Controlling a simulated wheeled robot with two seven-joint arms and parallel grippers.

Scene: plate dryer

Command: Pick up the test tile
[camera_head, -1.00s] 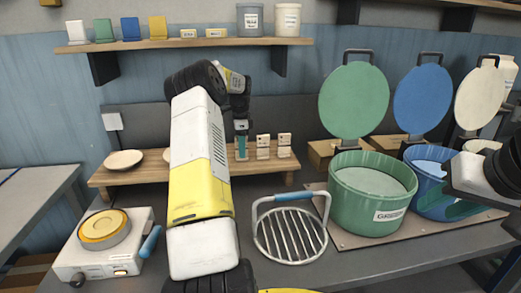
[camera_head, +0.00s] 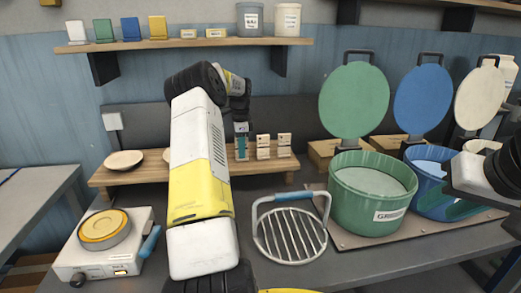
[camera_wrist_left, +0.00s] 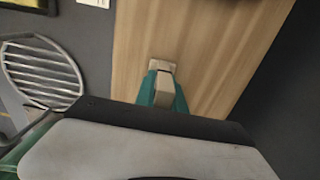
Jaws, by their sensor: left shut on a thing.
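My left gripper (camera_head: 241,149) is at the small wooden shelf at the back of the bench, pointing down. In the left wrist view its teal fingers are shut on a small beige test tile (camera_wrist_left: 164,88), just over the wood. The fingers hide most of this tile. Two similar beige tiles (camera_head: 263,146) stand upright on the shelf to the right of the gripper. My right gripper (camera_head: 462,209) is at the right, in front of the blue bucket; its finger gap is not clear.
A wire basket (camera_head: 290,236) with a blue handle stands on the bench front. A green bucket (camera_head: 360,212) and blue bucket (camera_head: 428,160) are to the right, with lids raised behind. A hot plate (camera_head: 80,258) with a yellow disc is at the left.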

